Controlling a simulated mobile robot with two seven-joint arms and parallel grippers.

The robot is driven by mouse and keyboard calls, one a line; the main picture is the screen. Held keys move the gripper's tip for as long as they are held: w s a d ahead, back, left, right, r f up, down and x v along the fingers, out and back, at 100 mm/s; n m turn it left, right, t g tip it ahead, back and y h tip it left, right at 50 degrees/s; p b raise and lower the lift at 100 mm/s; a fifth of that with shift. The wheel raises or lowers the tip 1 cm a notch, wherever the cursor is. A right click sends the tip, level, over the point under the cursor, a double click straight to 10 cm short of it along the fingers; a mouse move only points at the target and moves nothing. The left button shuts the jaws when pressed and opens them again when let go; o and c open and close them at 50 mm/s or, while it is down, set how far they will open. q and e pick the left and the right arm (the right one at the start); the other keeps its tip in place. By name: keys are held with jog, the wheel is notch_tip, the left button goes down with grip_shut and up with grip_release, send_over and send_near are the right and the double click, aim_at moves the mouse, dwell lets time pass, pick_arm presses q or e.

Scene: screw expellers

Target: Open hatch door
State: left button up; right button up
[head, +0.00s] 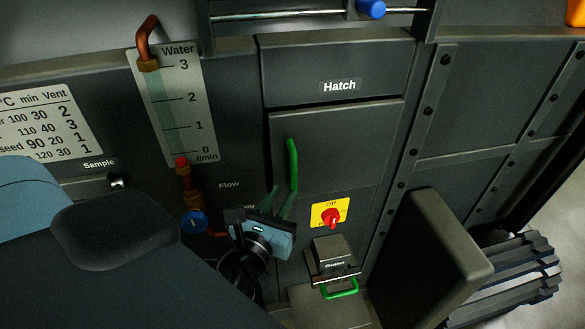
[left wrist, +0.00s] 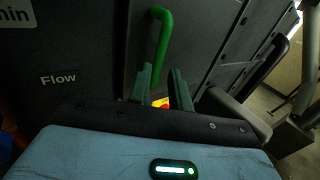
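The hatch door (head: 330,150) is a dark panel below the "Hatch" label (head: 339,86) and looks shut. Its upright green handle (head: 292,165) is on its left side. My left gripper (head: 280,194) is open just below the handle's lower end in the head view. In the left wrist view its two fingers (left wrist: 162,72) stand apart with no object held between them. The green handle (left wrist: 162,38) rises just beyond the fingertips there; I cannot tell the exact depth gap. My right gripper is not in view.
A yellow plate with a red switch (head: 331,213) sits right of the gripper. Below it is a box with a green handle (head: 341,290). The water gauge (head: 176,100) with copper pipe is at left. A dark block (head: 430,260) juts out at lower right.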

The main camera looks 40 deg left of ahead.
aim_at(292, 176)
pick_arm(q)
jog(key=x, duration=0.7)
jog(key=shift+w+a, duration=0.15)
jog(key=shift+w, duration=0.2)
grip_shut()
